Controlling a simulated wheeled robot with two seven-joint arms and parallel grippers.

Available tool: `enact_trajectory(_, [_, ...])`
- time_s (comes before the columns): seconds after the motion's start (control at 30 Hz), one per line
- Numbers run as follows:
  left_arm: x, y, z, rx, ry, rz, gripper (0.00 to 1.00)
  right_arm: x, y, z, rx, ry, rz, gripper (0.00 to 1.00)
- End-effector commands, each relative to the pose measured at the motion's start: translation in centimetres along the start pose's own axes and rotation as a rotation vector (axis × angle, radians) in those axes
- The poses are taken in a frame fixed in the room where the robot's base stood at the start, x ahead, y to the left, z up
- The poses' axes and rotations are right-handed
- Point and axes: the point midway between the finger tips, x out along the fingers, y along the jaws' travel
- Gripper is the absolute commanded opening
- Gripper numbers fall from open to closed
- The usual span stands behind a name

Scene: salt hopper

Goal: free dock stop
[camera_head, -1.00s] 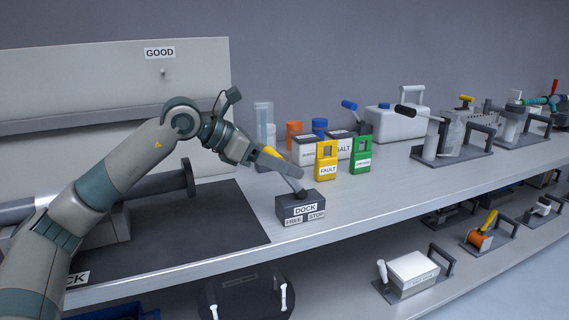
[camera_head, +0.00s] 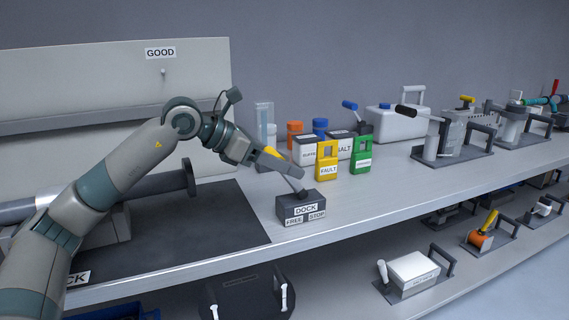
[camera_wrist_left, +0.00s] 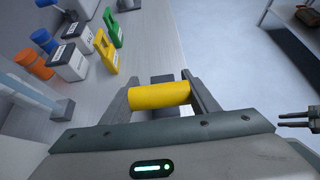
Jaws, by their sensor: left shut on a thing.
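The dock box (camera_head: 300,209) is a dark block on the bench top near its front edge, with labels reading DOCK, FREE and STOP. A lever rises from its top and leans up toward the left. My left gripper (camera_head: 274,160) is beside and above the box, shut on the lever's yellow handle (camera_head: 267,152). In the left wrist view the yellow handle (camera_wrist_left: 160,95) lies across between the two fingers of my left gripper (camera_wrist_left: 160,92). A dark two-pronged part (camera_wrist_left: 298,120) at the right edge of that view seems to be my right gripper; its opening is unclear.
A yellow FAULT tag (camera_head: 327,161) and a green tag (camera_head: 361,156) stand just behind the dock box, before white containers (camera_head: 307,150). A dark mat (camera_head: 215,230) lies to the left. The bench front right of the box is clear.

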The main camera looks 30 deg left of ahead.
Motion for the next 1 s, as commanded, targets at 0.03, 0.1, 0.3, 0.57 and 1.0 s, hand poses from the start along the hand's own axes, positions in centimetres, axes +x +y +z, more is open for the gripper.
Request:
enact_trajectory(0.03, [-0.4,0.3,0.4,0.001,-0.007,0.01,0.14,-0.1,0.0,0.0,0.0,0.0,0.0,0.31])
enact_trajectory(0.1, [-0.5,0.3,0.4,0.001,-0.007,0.01,0.14,-0.1,0.0,0.0,0.0,0.0,0.0,0.31])
enact_trajectory(0.3, [-0.3,0.2,0.3,0.001,-0.005,0.008,0.73,-0.1,0.0,0.0,0.0,0.0,0.0,0.31])
enact_trajectory(0.57, [-0.2,0.1,0.1,0.001,-0.003,0.004,0.73,0.0,0.0,0.0,0.0,0.0,0.0,0.31])
enact_trajectory(1.0, [-4.3,0.2,0.0,0.0,-0.003,0.008,0.73,0.1,-0.1,-0.1,0.001,0.011,-0.004,0.31])
